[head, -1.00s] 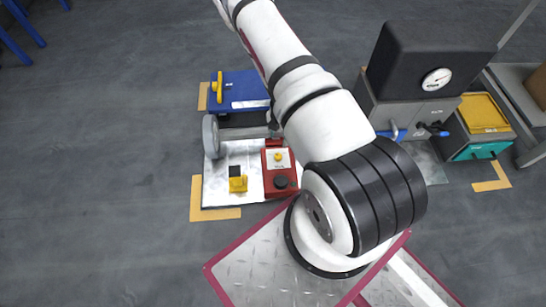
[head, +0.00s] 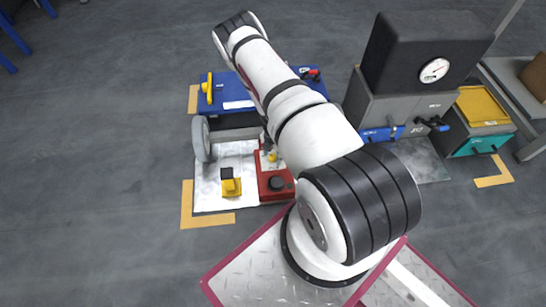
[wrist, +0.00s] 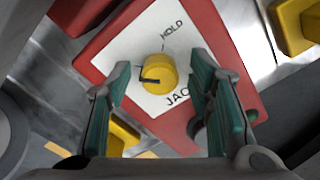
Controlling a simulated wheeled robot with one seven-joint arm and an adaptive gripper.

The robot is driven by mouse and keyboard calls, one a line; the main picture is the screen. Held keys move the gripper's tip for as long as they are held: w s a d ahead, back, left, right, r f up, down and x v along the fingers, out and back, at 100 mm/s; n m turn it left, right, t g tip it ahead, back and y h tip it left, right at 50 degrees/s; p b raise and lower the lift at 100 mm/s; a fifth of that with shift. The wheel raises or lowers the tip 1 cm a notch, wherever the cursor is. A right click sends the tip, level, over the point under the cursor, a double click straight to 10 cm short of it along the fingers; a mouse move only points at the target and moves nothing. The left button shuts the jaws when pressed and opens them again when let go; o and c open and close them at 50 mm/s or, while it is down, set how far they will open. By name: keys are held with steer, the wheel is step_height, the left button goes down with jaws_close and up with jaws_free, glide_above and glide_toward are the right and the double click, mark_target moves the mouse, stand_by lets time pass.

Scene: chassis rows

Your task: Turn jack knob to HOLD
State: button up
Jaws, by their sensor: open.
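The jack knob (wrist: 157,70) is a yellow round knob with a dark pointer mark, on a white plate lettered HOLD and JACK. Its mark points left in the wrist view, away from the HOLD label (wrist: 172,30). The plate is on a red box (wrist: 92,52), also in the head view (head: 264,192), where the yellow knob (head: 272,156) shows beside my arm. My gripper (wrist: 161,66) is open, its teal-padded fingers on either side of the knob in the picture. I see no contact. In the head view my arm mostly hides the gripper.
A black knob (head: 277,183) is on the red box's near end. A yellow block with a black top (head: 231,186) stands to its left on the pale plate. A blue unit with a yellow handle (head: 208,88) lies behind. A grey cabinet (head: 398,108) stands right. Floor at left is clear.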

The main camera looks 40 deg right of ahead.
jaws_close()
steer(key=shift+m, duration=0.3)
steer(key=m+p, duration=0.1)
steer(key=m, duration=0.2)
steer(key=shift+m, duration=0.4)
steer(key=m, duration=0.4)
steer(key=shift+s, duration=0.1)
steer(key=m, duration=0.5)
steer(key=shift+a+m, duration=0.1)
steer(key=shift+m, duration=2.1)
